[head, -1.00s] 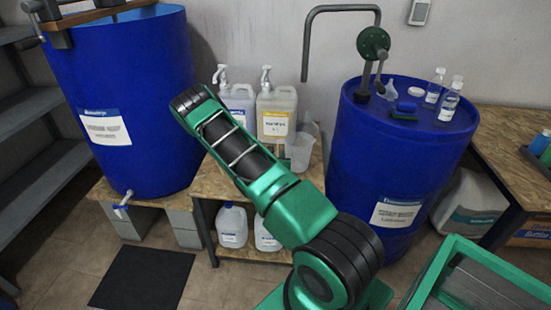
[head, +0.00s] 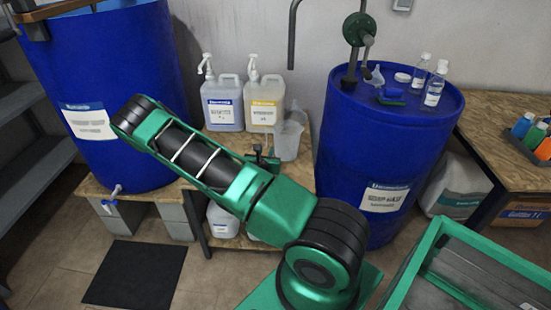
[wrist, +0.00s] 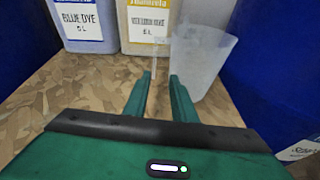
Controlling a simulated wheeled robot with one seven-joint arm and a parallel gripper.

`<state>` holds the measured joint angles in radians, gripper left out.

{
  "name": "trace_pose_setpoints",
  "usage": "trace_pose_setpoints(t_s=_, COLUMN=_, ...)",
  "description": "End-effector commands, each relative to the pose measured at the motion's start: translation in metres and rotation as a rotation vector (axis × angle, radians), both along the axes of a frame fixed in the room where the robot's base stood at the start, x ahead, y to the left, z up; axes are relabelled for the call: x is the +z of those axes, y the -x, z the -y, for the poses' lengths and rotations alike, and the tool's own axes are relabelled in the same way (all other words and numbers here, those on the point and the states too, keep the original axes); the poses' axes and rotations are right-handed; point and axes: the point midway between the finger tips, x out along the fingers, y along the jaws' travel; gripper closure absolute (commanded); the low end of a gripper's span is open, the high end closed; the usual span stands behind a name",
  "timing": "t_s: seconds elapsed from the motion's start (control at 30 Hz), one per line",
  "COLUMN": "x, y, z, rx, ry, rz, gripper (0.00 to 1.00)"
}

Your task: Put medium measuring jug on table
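A translucent, pale measuring jug (head: 288,140) stands upright on the low wooden table (head: 303,178), left of the right-hand blue drum. It also shows in the wrist view (wrist: 206,62), ahead and slightly right of my fingers. Another clear shape shows just behind it in the head view; I cannot tell whether it is a separate jug. My gripper (head: 262,158) is low over the table in front of the jug, partly hidden by my arm. In the wrist view its two green fingers (wrist: 160,90) are apart with nothing between them.
Two pump canisters, blue-labelled (head: 222,103) and yellow-labelled (head: 264,103), stand behind my gripper. Blue drums flank the table at left (head: 120,100) and right (head: 350,140). Bottles stand on the right drum. Another wooden table (head: 490,115) is at far right.

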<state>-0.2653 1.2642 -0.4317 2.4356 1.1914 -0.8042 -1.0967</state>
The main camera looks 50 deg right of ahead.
Motion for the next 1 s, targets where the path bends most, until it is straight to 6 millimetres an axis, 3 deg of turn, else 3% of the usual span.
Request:
trace_pose_setpoints(t_s=0.17, x=0.040, y=0.022, z=0.025, rx=-0.230, ry=-0.114, rz=0.201, gripper=0.76)
trace_pose_setpoints(t_s=0.3, x=0.066, y=0.051, z=0.041, rx=-0.444, ry=-0.228, rz=0.377, gripper=0.76)
trace_pose_setpoints(t_s=0.5, x=0.091, y=0.095, z=0.049, rx=-0.742, ry=-0.391, rz=0.604, gripper=0.76)
trace_pose_setpoints(t_s=0.77, x=0.112, y=0.147, z=0.032, rx=-1.107, ry=-0.607, rz=0.851, gripper=0.76)
trace_pose_setpoints(t_s=1.0, x=0.131, y=0.184, z=-0.006, rx=-1.422, ry=-0.803, rz=1.019, gripper=0.76)
